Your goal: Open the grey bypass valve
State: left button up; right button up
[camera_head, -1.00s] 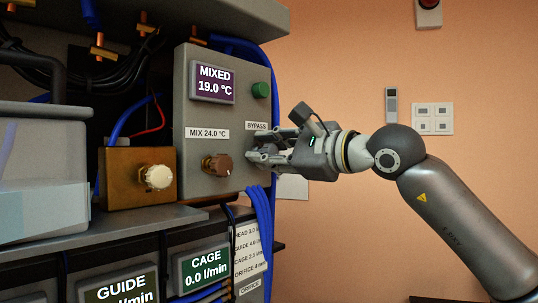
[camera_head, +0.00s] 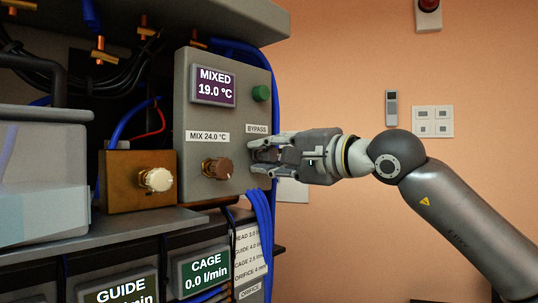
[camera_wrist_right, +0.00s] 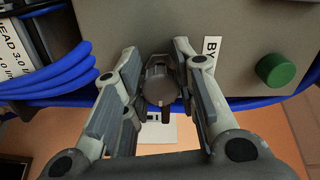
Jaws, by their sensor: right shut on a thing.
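The grey bypass valve knob (camera_wrist_right: 159,84) sits on the grey control panel (camera_head: 196,119) beside the BYPASS label (camera_head: 257,129). In the wrist view a dark line marks the lower part of its face. My right gripper (camera_head: 260,154) comes in from the right and is shut on the knob, with a finger on each side of it. In the head view the fingers largely hide the knob. My left gripper is not in view.
A MIXED display (camera_head: 212,87) reads 19.0 °C. A green button (camera_head: 261,93) sits above the valve and a brown knob (camera_head: 217,168) to its left. Blue hoses (camera_head: 262,215) hang just below my gripper. The right side toward the wall is open.

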jog(key=shift+f, duration=0.1)
dwell(0.5)
jog(key=o, duration=1)
jog(key=shift+o, duration=0.2)
jog(key=v, duration=1.2)
jog(key=shift+w, duration=0.1)
